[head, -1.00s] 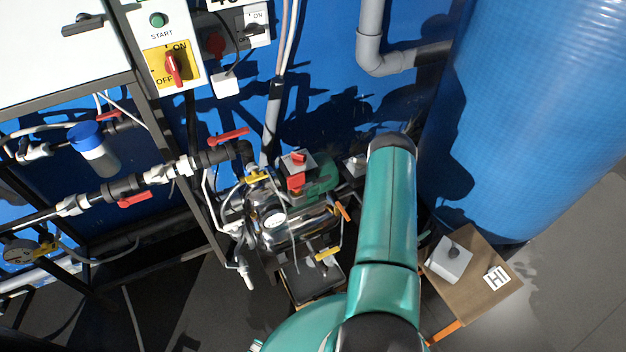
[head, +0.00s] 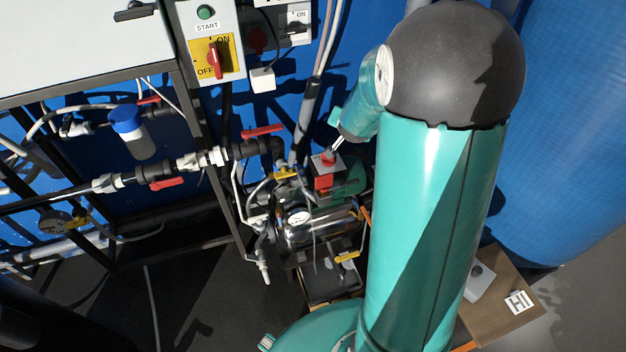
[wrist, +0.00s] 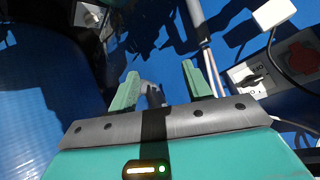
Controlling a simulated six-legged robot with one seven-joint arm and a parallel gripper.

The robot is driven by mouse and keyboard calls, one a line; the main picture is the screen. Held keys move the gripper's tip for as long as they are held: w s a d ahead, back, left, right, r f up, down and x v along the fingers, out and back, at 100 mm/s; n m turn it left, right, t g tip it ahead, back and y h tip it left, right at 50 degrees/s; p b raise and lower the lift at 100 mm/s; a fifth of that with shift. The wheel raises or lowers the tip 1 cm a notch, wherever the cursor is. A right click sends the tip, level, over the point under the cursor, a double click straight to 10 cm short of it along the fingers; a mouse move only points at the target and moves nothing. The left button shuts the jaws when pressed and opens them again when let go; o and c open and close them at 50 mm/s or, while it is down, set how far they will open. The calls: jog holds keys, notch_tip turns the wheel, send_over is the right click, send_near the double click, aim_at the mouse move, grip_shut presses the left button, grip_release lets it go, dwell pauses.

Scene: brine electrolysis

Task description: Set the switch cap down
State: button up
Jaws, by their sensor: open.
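No part is clearly marked as the switch cap. A grey box (head: 325,176) with a red top piece (head: 328,158) and a red front sits on the pump. A pale box with a dark knob (head: 477,278) sits on a brown board at the right, partly hidden by my arm. My gripper (head: 337,146) appears close to the red top piece in the head view; contact cannot be told. In the wrist view my gripper (wrist: 161,75) has its two green fingers apart, with nothing seen held between them.
The brown board (head: 500,318) carries an HI label. A steel pump with a gauge (head: 298,216) stands below the grey box. Valved pipes with red handles (head: 262,131) run left. A wall switch box (head: 298,18) is above, also in the wrist view (wrist: 248,78). A blue tank (head: 560,130) fills the right.

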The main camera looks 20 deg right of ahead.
jog(key=s+a+r+n+y, duration=0.2)
jog(key=s+a+r+n, duration=0.1)
jog(key=s+a+r, duration=0.4)
jog(key=s+a+r+n+y, duration=0.2)
jog(key=a+r, duration=0.3)
jog(key=a, duration=0.3)
jog(key=s+a+r+n+g, duration=0.1)
jog(key=s+a+r+n, duration=0.1)
jog(key=s, duration=0.6)
jog(key=s+a+r+n+g, duration=0.2)
jog(key=s+a, duration=0.3)
jog(key=s, duration=0.4)
jog(key=shift+n, duration=0.5)
